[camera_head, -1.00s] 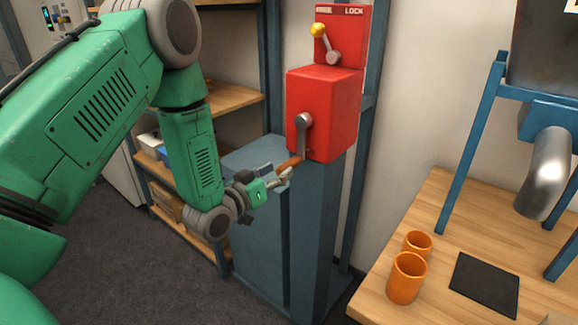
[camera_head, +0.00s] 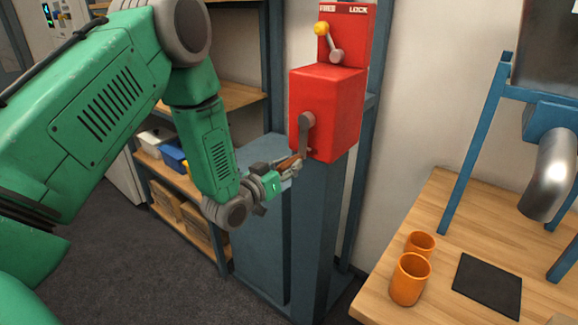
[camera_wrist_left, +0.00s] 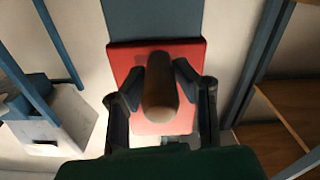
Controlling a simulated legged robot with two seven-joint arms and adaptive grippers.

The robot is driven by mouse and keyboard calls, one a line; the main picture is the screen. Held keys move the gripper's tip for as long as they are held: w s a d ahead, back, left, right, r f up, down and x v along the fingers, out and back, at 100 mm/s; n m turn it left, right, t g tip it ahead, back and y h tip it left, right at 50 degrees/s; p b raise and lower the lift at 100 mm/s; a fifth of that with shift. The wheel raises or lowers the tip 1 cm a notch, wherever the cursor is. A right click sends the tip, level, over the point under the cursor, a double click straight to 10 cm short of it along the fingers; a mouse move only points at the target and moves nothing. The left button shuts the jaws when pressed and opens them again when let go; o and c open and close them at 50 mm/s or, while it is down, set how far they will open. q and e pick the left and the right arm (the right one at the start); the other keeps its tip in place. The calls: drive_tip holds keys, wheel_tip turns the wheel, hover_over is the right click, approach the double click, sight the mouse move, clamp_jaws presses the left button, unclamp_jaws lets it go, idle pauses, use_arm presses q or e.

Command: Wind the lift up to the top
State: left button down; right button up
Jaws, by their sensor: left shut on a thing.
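A red crank box (camera_head: 328,112) sits on a blue-grey post (camera_head: 318,235). Its grey crank arm (camera_head: 305,135) hangs down, with a brown wooden handle (camera_head: 288,163) at its lower end. My left gripper (camera_head: 290,168) is shut on the handle. In the left wrist view the handle (camera_wrist_left: 160,95) stands between the two dark fingers, with the red box (camera_wrist_left: 190,55) behind it. Above the box is a red lock plate (camera_head: 350,25) with a yellow-knobbed lever (camera_head: 329,43), its knob up and to the left. The lift itself cannot be made out. My right gripper is not in view.
A wooden table (camera_head: 450,215) at the right holds two orange cups (camera_head: 410,280) and a black mat (camera_head: 487,287). A silver spout (camera_head: 551,175) hangs over it on a blue frame. Shelves (camera_head: 185,190) with bins stand behind my left arm.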

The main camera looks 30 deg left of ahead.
use_arm(q)
drive_tip(key=shift+s+f, duration=0.15)
drive_tip(key=shift+f, duration=0.05)
drive_tip(key=shift+a+r+m, duration=0.2)
drive_tip(key=shift+a+m, duration=0.1)
drive_tip(key=shift+m, duration=0.5)
drive_tip(key=shift+a, duration=0.1)
drive_tip(key=c, duration=1.3)
unclamp_jaws()
drive_tip(key=shift+a, duration=0.15)
drive_tip(key=shift+a+f, duration=0.1)
drive_tip(key=shift+a, duration=0.15)
